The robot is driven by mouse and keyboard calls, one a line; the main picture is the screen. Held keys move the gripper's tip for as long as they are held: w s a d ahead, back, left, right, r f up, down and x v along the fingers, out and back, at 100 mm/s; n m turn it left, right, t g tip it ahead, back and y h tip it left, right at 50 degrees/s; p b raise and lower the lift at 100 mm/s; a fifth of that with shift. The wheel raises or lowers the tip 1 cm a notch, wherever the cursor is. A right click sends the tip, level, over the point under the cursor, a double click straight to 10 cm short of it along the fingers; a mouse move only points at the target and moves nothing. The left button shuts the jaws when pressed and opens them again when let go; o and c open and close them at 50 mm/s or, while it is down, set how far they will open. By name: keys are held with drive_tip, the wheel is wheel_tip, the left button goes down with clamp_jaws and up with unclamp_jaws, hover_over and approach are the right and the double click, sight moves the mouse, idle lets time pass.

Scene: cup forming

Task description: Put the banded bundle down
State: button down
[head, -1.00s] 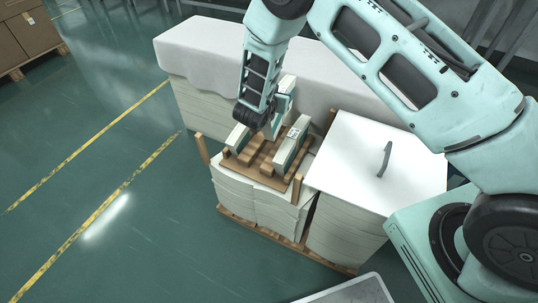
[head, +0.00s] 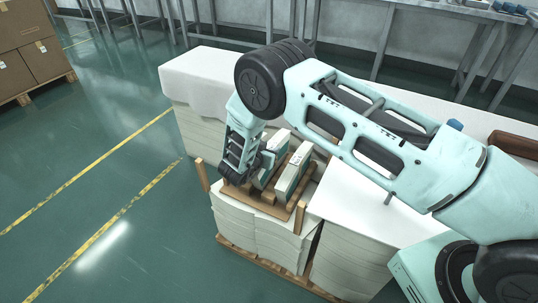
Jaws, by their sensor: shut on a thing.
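My gripper (head: 258,172) is low over a wooden tray (head: 305,201), at its left side. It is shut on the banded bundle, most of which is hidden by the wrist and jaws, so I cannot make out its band. Two pale upright blocks show by the jaws: one close beside them (head: 272,164) and a labelled one to the right (head: 294,174). I cannot tell whether the held bundle touches the tray.
The tray lies on stacked white sheets (head: 250,228) between wooden posts (head: 202,174). A white-topped stack (head: 345,215) stands to the right, a white-covered stack (head: 200,75) behind. Boxes (head: 28,65) stand far left. The green floor at left is clear.

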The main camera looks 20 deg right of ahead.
drive_tip(key=shift+f, duration=0.95)
drive_tip(key=shift+f, duration=0.15)
drive_tip(key=c, duration=1)
unclamp_jaws()
